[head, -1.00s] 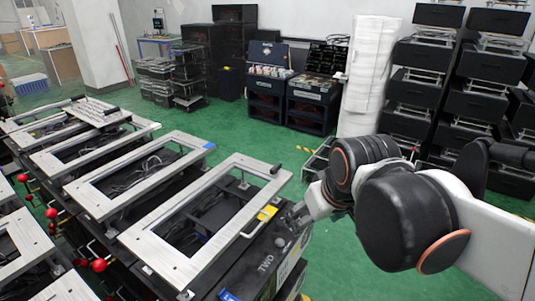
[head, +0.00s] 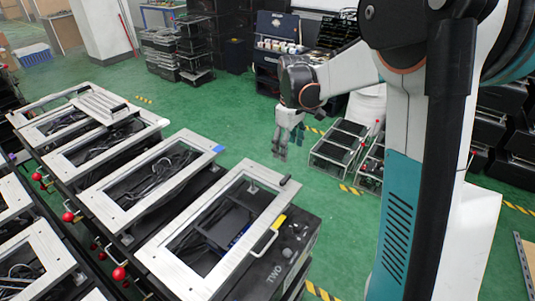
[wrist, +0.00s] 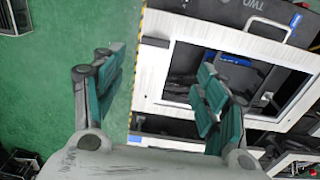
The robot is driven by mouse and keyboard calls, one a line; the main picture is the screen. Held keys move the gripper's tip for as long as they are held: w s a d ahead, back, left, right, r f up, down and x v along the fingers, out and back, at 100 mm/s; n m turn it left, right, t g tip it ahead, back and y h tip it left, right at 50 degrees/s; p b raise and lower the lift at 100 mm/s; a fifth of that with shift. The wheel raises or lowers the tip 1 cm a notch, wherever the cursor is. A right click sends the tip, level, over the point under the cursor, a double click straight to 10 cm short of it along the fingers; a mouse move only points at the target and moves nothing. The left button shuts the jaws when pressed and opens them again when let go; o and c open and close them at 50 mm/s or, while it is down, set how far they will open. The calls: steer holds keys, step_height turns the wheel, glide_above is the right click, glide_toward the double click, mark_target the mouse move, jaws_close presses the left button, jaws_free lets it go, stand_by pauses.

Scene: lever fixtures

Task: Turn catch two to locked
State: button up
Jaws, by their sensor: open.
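The fixture marked TWO (head: 275,273) is the nearest of the row, at lower centre in the head view. It has a dark body, a pale frame (head: 165,262) and a metal loop handle (head: 263,245). A small grey knob (head: 287,252) sits beside the label; I cannot tell its lock position. In the wrist view the TWO label (wrist: 257,5), handle (wrist: 268,27) and pale frame (wrist: 155,72) show upside down at upper right. My gripper (head: 288,141) is open and empty, above and beyond the fixture, apart from it. Its spread green fingers (wrist: 162,65) also show in the wrist view.
Similar framed fixtures (head: 150,170) stand close by to the left, with red ball knobs (head: 119,273) along their near side. Green floor (head: 215,110) is clear behind them. A low rack (head: 340,145) stands right of my gripper.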

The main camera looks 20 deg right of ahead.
mark_target(285, 178)
steer(key=f+b, duration=0.1)
steer(key=f, duration=0.3)
steer(key=w+f+b, duration=0.1)
steer(key=f, duration=0.9)
steer(key=shift+w+d+f+b, duration=0.15)
steer(key=shift+w+b, duration=0.1)
steer(key=shift+b, duration=0.15)
steer(key=c, duration=1)
